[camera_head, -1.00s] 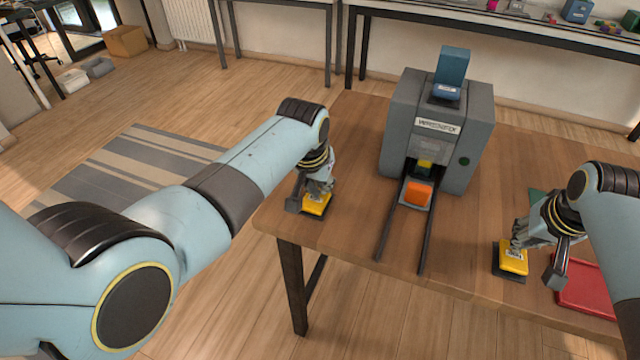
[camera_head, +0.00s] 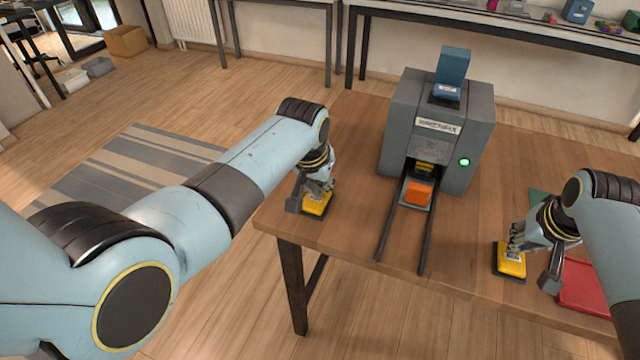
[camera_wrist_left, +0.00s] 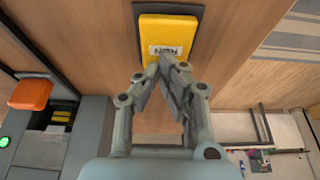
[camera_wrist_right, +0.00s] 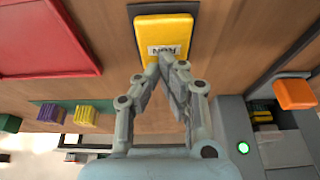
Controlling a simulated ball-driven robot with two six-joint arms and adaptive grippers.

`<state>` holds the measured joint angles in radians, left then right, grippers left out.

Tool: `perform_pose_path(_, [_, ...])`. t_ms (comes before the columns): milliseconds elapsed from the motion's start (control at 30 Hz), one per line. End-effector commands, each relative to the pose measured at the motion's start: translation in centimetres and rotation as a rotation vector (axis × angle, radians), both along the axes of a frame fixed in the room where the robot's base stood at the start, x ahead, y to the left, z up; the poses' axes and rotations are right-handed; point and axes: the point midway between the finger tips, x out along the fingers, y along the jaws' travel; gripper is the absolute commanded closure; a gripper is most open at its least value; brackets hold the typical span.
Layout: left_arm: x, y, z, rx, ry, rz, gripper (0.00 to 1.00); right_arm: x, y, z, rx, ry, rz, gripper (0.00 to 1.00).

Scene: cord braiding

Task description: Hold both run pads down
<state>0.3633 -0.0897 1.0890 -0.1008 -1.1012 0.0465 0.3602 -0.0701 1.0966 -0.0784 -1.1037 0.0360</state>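The left yellow run pad (camera_head: 316,206) lies on the table left of the grey machine (camera_head: 436,135). My left gripper (camera_head: 318,193) is shut with its fingertips on or just over this pad; the left wrist view shows the fingertips (camera_wrist_left: 163,62) at the label edge of the pad (camera_wrist_left: 168,30). The right yellow run pad (camera_head: 511,262) lies near the table's front edge. My right gripper (camera_head: 515,240) is shut with its tips at that pad; the right wrist view shows the fingertips (camera_wrist_right: 163,62) at its label (camera_wrist_right: 165,38). A green light (camera_head: 464,162) glows on the machine.
An orange block (camera_head: 418,194) sits on the carriage between two dark rails (camera_head: 424,240) in front of the machine. A blue part (camera_head: 453,66) stands on the machine's top. A red tray (camera_head: 585,287) lies beside the right arm. Table between pads and rails is clear.

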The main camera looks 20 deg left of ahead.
Motion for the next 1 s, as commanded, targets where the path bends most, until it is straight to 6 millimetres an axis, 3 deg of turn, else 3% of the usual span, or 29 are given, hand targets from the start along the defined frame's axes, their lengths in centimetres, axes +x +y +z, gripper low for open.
perform_pose_path(167, [-0.1, 0.0, -0.1, 0.0, 0.003, 0.0, 1.0, 0.0, 0.0, 0.8, 0.0, 0.001, 0.0, 1.0])
perform_pose_path(533, [-0.1, 0.0, -0.1, 0.0, 0.003, 0.0, 1.0, 0.0, 0.0, 6.4, 0.0, 0.0, 0.001, 1.0])
perform_pose_path(1000, [-0.1, 0.0, 0.5, -0.001, 0.002, 0.0, 1.0, 0.0, 0.0, 7.6, 0.0, 0.001, 0.0, 1.0])
